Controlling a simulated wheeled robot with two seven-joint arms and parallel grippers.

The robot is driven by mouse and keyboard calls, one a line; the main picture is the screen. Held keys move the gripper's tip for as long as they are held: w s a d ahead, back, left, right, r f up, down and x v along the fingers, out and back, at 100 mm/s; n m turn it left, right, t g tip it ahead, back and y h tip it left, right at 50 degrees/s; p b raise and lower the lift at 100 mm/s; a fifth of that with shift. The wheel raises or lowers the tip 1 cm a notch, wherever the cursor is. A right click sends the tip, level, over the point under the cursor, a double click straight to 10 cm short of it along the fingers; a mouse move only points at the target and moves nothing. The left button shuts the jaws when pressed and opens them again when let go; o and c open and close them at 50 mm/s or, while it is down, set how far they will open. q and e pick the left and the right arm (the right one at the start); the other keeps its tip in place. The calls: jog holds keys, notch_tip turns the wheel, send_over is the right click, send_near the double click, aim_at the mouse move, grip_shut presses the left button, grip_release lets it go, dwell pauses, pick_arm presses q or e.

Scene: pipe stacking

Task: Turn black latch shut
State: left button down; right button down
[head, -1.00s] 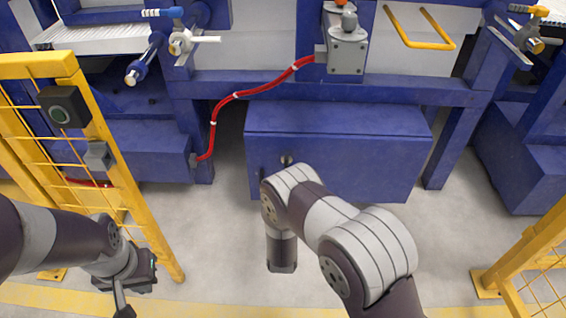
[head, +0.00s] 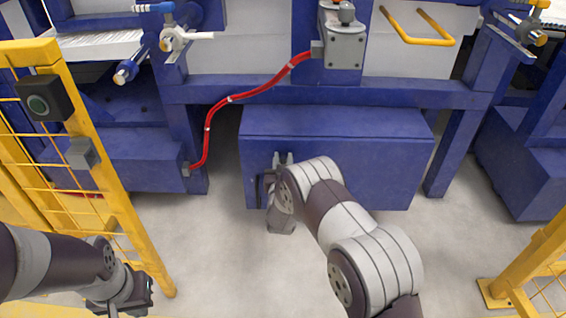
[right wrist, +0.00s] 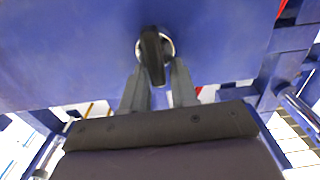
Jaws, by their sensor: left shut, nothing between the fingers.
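The black latch (right wrist: 152,58) sits on a round silver mount on the blue cabinet front, seen in the right wrist view. Its handle points down the picture between the fingers of my right gripper (right wrist: 159,82). The fingers stand apart, one on each side, with a visible gap; I cannot tell if either touches it. In the head view my right gripper (head: 283,159) is at the left part of the cabinet (head: 350,150) and hides the latch. My left gripper (head: 122,308) is at the lower left, shut and empty, far from the latch.
A red hose (head: 240,97) runs above the cabinet to a grey box (head: 345,45). Another yellow fence (head: 525,262) is at the lower right. Grey floor lies open before the cabinet.

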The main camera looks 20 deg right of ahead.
jog(key=shift+s+f, duration=0.1)
jog(key=shift+f, duration=0.15)
